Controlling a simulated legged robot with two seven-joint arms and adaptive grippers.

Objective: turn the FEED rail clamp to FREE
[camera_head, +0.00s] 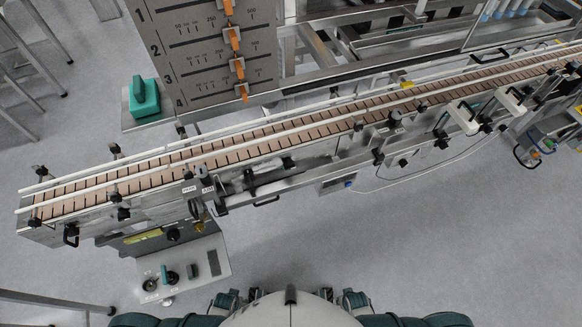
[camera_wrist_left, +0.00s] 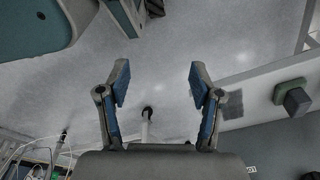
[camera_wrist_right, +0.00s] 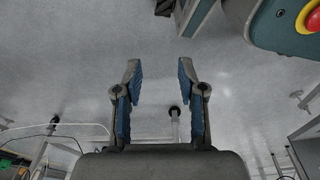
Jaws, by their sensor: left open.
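A long conveyor with pale guide rails (camera_head: 150,153) crosses the head view, with several black rail clamps along it. Near its left part, two small pale label plates (camera_head: 198,189) sit beside a dark lever-like clamp part (camera_head: 195,208) with a brass-coloured end below. The lettering is too small to read, so I cannot tell for certain which clamp is FEED or how it is set. My left gripper (camera_wrist_left: 160,78) is open and empty over the floor in the left wrist view. My right gripper (camera_wrist_right: 159,75) is open and empty in the right wrist view. Neither touches a clamp.
A grey control panel (camera_head: 205,258) with knobs juts out below the conveyor's left part. A numbered scale plate (camera_head: 205,50) with orange pointers and a green-topped box (camera_head: 145,97) stand behind. The floor (camera_head: 330,240) in front of the conveyor is open.

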